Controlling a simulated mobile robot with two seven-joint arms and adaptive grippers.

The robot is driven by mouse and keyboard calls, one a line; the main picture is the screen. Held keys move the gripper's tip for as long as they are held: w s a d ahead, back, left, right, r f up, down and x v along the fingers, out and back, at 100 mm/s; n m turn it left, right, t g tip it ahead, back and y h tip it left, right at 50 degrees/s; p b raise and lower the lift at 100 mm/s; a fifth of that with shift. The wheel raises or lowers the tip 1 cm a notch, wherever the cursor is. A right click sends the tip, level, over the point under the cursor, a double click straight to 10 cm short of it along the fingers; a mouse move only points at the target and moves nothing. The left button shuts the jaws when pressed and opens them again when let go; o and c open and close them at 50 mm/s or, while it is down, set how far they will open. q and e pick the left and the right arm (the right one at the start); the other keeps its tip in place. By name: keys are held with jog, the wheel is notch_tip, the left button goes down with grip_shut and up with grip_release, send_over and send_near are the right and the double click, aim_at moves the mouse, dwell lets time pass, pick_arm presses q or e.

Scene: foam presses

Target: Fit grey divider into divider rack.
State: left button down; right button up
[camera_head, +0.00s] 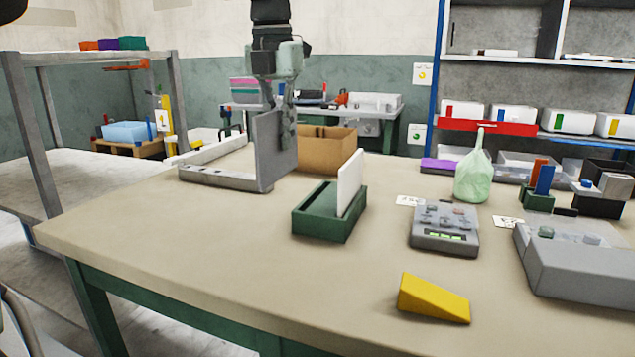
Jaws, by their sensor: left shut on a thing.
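My left gripper (288,128) comes down from the top of the view and is shut on the grey divider (270,155), an upright flat panel. The divider is behind and left of the green divider rack (318,228), apart from it in the picture. The rack is a low open box on the table, with a white divider (350,182) standing upright at its right side. The grey divider's lower edge overlaps the right end of a low grey tray (222,180); I cannot tell whether they touch. My right gripper is not in view.
A cardboard box (330,148) stands behind the rack. A yellow wedge (434,298) lies in front. The table (200,245) is clear left of the rack.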

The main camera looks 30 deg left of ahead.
pick_arm(q)
jog(key=w+d+f, duration=0.1)
jog(key=w+f, duration=0.1)
jog(key=w+d+f+p, duration=0.1)
jog(key=w+f, duration=0.1)
jog(key=f, duration=0.1)
jog(key=w+d+f, duration=0.1)
jog(key=w+f, duration=0.1)
jog(key=f, duration=0.1)
jog(key=shift+w+d, duration=0.2)
jog(key=shift+w, duration=0.1)
jog(key=shift+f, duration=0.2)
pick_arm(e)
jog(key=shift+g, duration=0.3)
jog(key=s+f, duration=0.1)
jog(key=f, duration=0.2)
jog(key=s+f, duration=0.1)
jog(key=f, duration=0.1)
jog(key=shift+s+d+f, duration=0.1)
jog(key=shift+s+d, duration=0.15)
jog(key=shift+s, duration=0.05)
pick_arm(q)
jog(key=shift+f, duration=0.1)
jog(key=shift+f, duration=0.1)
jog(key=c, duration=1.7)
grip_release()
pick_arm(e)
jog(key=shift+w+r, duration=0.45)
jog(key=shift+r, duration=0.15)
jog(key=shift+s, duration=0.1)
